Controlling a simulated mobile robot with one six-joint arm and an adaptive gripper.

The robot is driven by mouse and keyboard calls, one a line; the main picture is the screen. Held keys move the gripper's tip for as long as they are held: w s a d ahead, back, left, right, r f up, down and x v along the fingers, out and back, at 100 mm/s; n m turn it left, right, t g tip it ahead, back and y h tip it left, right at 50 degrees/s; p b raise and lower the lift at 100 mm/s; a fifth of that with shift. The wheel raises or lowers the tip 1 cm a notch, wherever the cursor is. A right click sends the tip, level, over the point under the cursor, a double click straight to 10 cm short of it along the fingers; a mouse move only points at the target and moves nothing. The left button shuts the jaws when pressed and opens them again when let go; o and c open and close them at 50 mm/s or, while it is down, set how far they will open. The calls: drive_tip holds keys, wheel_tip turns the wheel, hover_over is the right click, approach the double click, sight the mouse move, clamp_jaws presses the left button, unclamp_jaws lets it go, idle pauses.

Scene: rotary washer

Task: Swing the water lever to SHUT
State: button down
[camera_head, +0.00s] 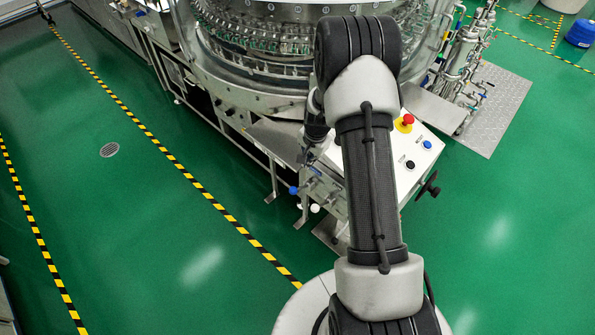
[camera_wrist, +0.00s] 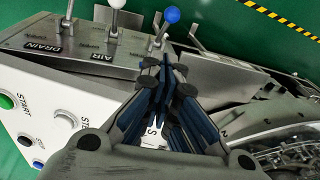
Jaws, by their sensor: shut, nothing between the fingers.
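The lever with the blue ball knob (camera_wrist: 172,14) stands on a grey valve panel (camera_wrist: 85,62) in the wrist view. Its stem leans to the right in the picture. No WATER label is readable; my gripper covers part of that end of the panel. My gripper (camera_wrist: 163,72) is shut and empty, its fingertips just below the blue lever's base in the picture. Whether it touches the panel or the lever I cannot tell. The blue knob also shows in the head view (camera_head: 293,190), left of my arm.
A white-knobbed lever (camera_wrist: 117,4) stands beside the AIR label, and another stem stands near DRAIN. A white button box (camera_wrist: 58,125) with START and STOP adjoins the panel. The rotary washer (camera_head: 250,65) stands behind. Green floor is clear at left.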

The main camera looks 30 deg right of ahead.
drive_tip(key=b, duration=0.3)
hover_over(298, 189)
drive_tip(key=s+d, duration=0.2)
drive_tip(key=d, duration=0.1)
wheel_tip(298, 189, down, 12)
drive_tip(key=shift+m, duration=0.3)
drive_tip(key=a+f, duration=0.1)
drive_tip(key=w+a+f+b, duration=0.1)
drive_tip(key=f, duration=0.1)
drive_tip(key=shift+a+f, duration=0.1)
drive_tip(key=shift+f, duration=0.1)
